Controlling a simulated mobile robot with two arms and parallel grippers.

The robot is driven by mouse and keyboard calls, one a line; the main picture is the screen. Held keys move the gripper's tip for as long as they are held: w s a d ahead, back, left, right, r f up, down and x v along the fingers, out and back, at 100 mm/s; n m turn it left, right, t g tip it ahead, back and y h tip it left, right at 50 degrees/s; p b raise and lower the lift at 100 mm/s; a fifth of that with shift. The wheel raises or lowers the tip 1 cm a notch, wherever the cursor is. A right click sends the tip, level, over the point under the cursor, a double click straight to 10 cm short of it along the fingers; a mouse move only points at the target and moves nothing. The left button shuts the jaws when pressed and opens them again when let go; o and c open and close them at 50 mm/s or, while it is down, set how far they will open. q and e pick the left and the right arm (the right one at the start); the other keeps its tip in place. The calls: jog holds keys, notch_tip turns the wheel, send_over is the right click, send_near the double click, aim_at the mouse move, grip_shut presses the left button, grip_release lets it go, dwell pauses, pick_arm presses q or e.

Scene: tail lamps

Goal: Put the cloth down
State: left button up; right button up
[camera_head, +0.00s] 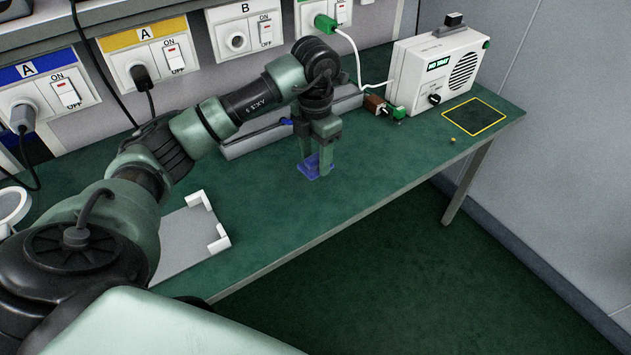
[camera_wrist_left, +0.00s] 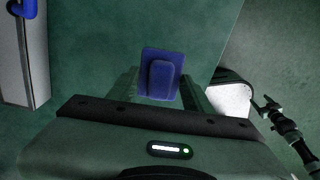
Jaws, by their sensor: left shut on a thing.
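A blue cloth (camera_head: 309,168) is between the fingers of my left gripper (camera_head: 318,165), low over the green bench top (camera_head: 380,180). The cloth also shows in the left wrist view (camera_wrist_left: 162,72), upright between the two fingers, with a flat back part and a raised middle part. My left gripper (camera_wrist_left: 160,92) is shut on it. I cannot tell whether the cloth's lower edge touches the bench. My right gripper is in neither view.
A grey plate with white corner pieces (camera_head: 190,240) lies at the left. A grey rail (camera_head: 255,140) runs behind the gripper. A white speaker box (camera_head: 440,70) and a yellow-edged dark square (camera_head: 474,116) are at the right. The front bench middle is clear.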

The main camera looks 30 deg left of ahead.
pick_arm(q)
send_over(316, 191)
notch_tip(316, 191, down, 5)
jog(key=shift+r, duration=0.1)
notch_tip(316, 191, down, 4)
jog(key=shift+r+p, duration=0.2)
jog(key=shift+p, duration=0.15)
jog(key=o, duration=1.2)
jog(key=shift+f, duration=0.1)
notch_tip(316, 191, up, 8)
jog(key=shift+w+f+b, duration=0.15)
jog(key=shift+f+b, duration=0.05)
jog(key=shift+b, duration=0.5)
